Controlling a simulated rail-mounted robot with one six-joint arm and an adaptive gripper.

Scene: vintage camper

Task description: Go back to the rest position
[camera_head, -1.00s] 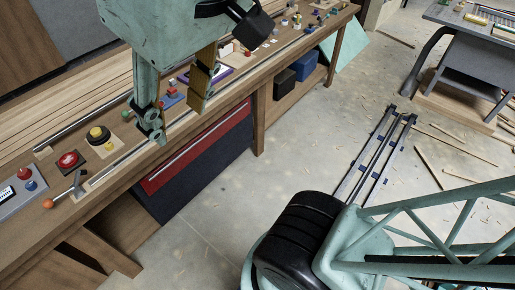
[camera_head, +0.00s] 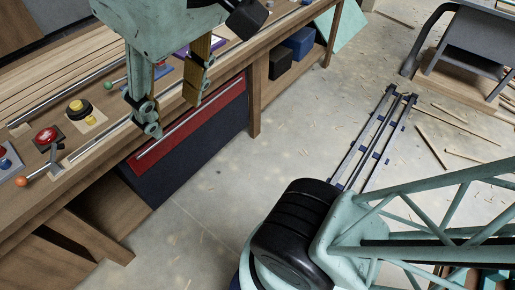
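My gripper (camera_head: 172,112) hangs from the top of the head view, in front of the long wooden workbench (camera_head: 165,97). Its two fingers, one teal with black pads and one brownish with black joints, are apart with a clear gap between them. Nothing shows between the fingers. They overlap the bench's front edge in the picture; the height above it cannot be told.
On the bench are a red button (camera_head: 46,135), a yellow-and-black button (camera_head: 79,107) and an orange-ended lever (camera_head: 38,170). A red-and-dark drawer unit (camera_head: 205,130) stands below. My rail (camera_head: 375,140) crosses open concrete floor.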

